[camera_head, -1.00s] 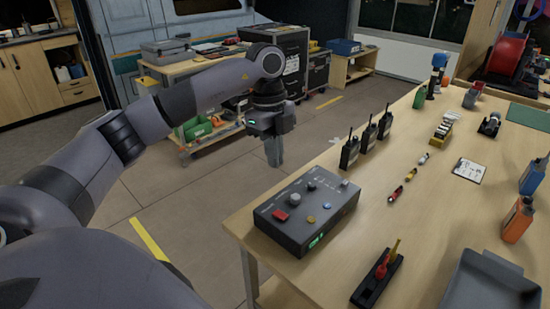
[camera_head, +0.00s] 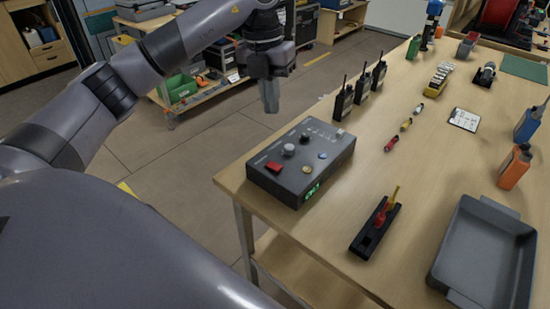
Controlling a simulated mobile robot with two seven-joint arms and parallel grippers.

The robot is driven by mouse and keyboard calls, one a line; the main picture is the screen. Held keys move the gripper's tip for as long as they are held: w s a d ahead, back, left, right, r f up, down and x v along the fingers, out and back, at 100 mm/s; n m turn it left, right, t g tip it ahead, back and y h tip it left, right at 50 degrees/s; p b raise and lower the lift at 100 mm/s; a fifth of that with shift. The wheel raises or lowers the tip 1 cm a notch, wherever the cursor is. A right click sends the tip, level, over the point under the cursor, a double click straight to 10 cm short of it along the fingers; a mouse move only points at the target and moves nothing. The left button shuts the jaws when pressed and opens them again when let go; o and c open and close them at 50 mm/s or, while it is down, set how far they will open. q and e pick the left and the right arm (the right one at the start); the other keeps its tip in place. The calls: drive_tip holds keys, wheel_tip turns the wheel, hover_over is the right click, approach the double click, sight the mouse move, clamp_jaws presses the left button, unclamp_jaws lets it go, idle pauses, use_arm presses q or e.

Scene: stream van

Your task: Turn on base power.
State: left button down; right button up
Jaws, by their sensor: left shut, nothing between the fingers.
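The base unit is a dark grey box (camera_head: 318,176) near the left edge of the wooden table. Its top carries a red switch (camera_head: 274,167), a light knob (camera_head: 289,150), a black knob (camera_head: 305,138), a yellow button (camera_head: 307,169) and a blue button (camera_head: 323,155). A green display (camera_head: 312,190) glows on its front. My left gripper (camera_head: 271,97) points down, shut and empty, over the floor beyond the box's far left side, apart from it. My right gripper is not in view.
Several black radios (camera_head: 361,90) stand upright behind the box. A black holder with screwdrivers (camera_head: 376,229) and a grey tray (camera_head: 440,262) lie to its right. The wooden table (camera_head: 400,180) has bare room between them. A cart with green bins (camera_head: 180,90) stands beyond the floor.

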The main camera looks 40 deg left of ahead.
sight(279, 168)
use_arm(q)
drive_tip(key=m, duration=0.3)
drive_tip(key=shift+d+m+b, duration=0.15)
drive_tip(key=shift+m+b, duration=0.15)
drive_tip(key=shift+m, duration=0.1)
drive_tip(key=f, duration=0.4)
drive_tip(key=d+f, duration=0.1)
drive_tip(key=f, duration=0.4)
drive_tip(key=f+p, duration=0.1)
drive_tip(key=f, duration=0.3)
drive_tip(key=shift+s+d+f, duration=0.1)
drive_tip(key=shift+d+f, duration=0.2)
drive_tip(key=shift+f, duration=0.15)
drive_tip(key=shift+f, duration=0.1)
